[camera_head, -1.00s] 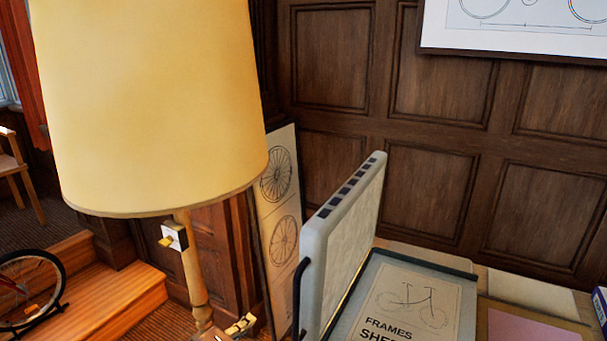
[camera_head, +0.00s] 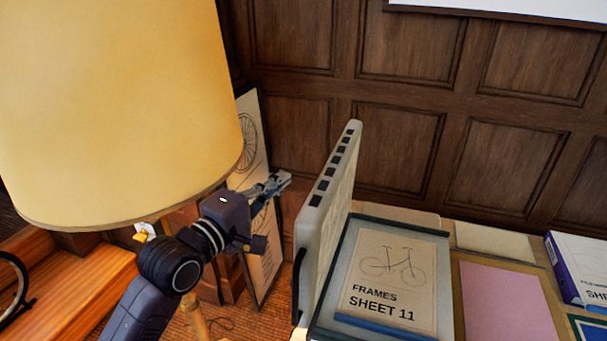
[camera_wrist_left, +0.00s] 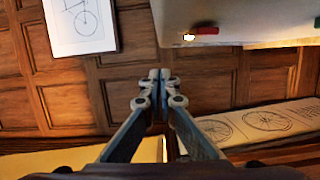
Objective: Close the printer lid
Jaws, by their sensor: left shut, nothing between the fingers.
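The printer lid (camera_head: 329,215) stands raised, nearly upright, along the left side of the printer. The printer's flat bed (camera_head: 350,262) is open to its right, with a sheet marked "FRAMES SHEET 11" (camera_head: 390,282) lying on it. My left gripper (camera_head: 284,181) is shut and empty, to the left of the lid and apart from it in the head view. In the left wrist view the gripper (camera_wrist_left: 158,74) has its fingertips together, with a pale panel, perhaps the lid (camera_wrist_left: 245,18), at the upper right. My right gripper is not in view.
A large yellow lampshade (camera_head: 115,105) fills the left, close to my left arm. A framed wheel drawing (camera_head: 262,245) leans behind the gripper. A pink sheet (camera_head: 505,305) and a box (camera_head: 580,265) lie right of the printer. Wood panelling (camera_head: 400,145) stands behind.

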